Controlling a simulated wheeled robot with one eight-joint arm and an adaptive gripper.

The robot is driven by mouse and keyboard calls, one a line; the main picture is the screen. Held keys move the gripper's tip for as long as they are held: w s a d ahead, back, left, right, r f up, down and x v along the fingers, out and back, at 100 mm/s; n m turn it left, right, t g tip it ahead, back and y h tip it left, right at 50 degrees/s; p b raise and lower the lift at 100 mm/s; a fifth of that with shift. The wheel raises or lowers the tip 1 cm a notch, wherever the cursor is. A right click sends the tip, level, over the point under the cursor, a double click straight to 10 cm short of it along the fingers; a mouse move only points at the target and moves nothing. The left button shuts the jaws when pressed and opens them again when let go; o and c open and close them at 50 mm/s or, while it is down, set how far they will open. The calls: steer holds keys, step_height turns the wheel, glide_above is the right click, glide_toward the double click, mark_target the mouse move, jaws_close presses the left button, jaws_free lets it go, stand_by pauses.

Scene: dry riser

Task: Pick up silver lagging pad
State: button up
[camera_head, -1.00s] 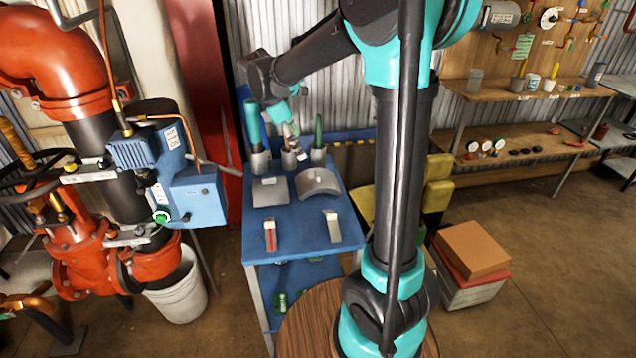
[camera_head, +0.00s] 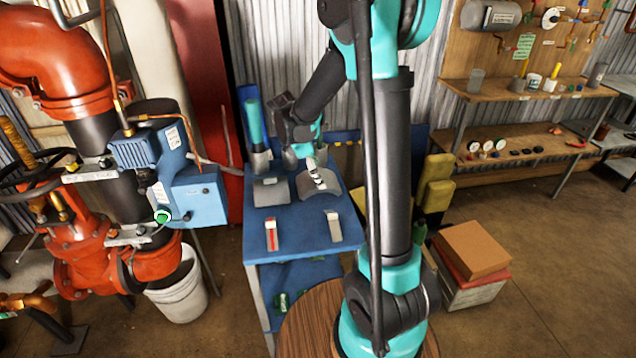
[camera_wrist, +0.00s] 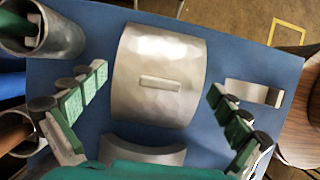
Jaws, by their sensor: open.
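The silver lagging pad (camera_wrist: 140,105) is a curved, shiny plate with a small raised bar on its top. It lies on the blue table in the wrist view. In the head view the same curved pad (camera_head: 329,197) sits at the back right of the tabletop, partly covered by the gripper. My gripper (camera_wrist: 157,85) is open, with its green-padded fingers spread toward the left and right sides of the pad. In the head view my gripper (camera_head: 316,176) hangs over the pad. I cannot tell any contact.
A second grey pad (camera_head: 270,192) lies to the left on the blue table (camera_head: 300,236). Metal cups (camera_wrist: 62,38) stand along the back edge, near the gripper. Two small tagged pieces, one red and white (camera_head: 271,234), one whitish (camera_head: 334,227), lie at the front.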

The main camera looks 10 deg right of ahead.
steer(key=shift+f, duration=0.1)
steer(key=shift+c, duration=0.5)
steer(key=c, duration=0.7)
steer(key=shift+o, duration=0.2)
